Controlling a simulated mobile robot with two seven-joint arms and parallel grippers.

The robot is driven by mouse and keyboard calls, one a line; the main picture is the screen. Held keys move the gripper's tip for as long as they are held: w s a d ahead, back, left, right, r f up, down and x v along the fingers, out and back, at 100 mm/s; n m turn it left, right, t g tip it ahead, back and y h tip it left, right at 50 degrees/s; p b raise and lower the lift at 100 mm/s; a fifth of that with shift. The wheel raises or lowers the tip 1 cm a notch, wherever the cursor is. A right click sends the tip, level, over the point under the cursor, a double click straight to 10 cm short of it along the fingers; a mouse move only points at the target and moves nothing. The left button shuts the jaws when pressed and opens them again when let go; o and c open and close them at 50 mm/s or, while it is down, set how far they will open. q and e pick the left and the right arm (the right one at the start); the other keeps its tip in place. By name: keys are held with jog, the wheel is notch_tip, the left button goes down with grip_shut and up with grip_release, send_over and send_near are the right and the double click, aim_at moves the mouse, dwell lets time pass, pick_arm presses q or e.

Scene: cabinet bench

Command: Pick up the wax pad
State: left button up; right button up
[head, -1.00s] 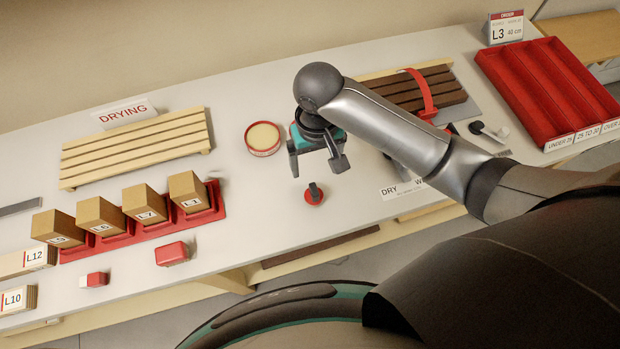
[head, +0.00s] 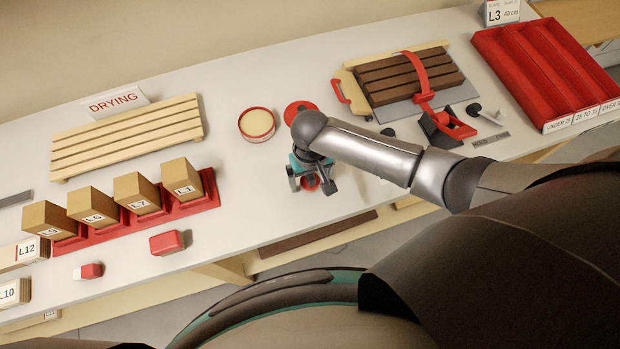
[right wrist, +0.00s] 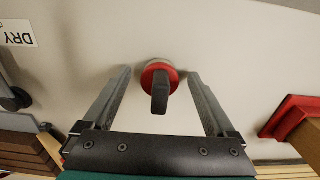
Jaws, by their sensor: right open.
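The wax pad (right wrist: 150,76), a red disc with an upright dark handle, lies on the bench. In the right wrist view it sits between the spread fingers of my right gripper (right wrist: 161,80), near their tips and touching neither. In the head view my right gripper (head: 311,186) is over the pad and hides most of it; a bit of red (head: 310,182) shows between the fingers. The right gripper is open and empty. My left gripper is not in view. How high the fingers are above the bench is hard to tell.
A round tin of yellow wax (head: 257,124) and a red lid (head: 299,108) lie behind the gripper. A clamped stack of brown slats (head: 400,78) and a red tray (head: 535,75) stand right. Labelled blocks (head: 138,192) and a drying rack (head: 125,137) stand left.

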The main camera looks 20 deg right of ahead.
aim_at(311, 175)
jog(key=shift+f, duration=0.4)
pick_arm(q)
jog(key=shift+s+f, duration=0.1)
pick_arm(e)
jog(key=c, duration=0.3)
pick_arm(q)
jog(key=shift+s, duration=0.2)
pick_arm(e)
jog(key=c, duration=1.1)
jog(key=shift+r, duration=0.15)
jog(key=shift+r, duration=0.65)
pick_arm(q)
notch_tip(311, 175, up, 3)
jog(key=p, duration=0.3)
pick_arm(e)
notch_tip(311, 175, up, 18)
jog(key=shift+r, duration=0.25)
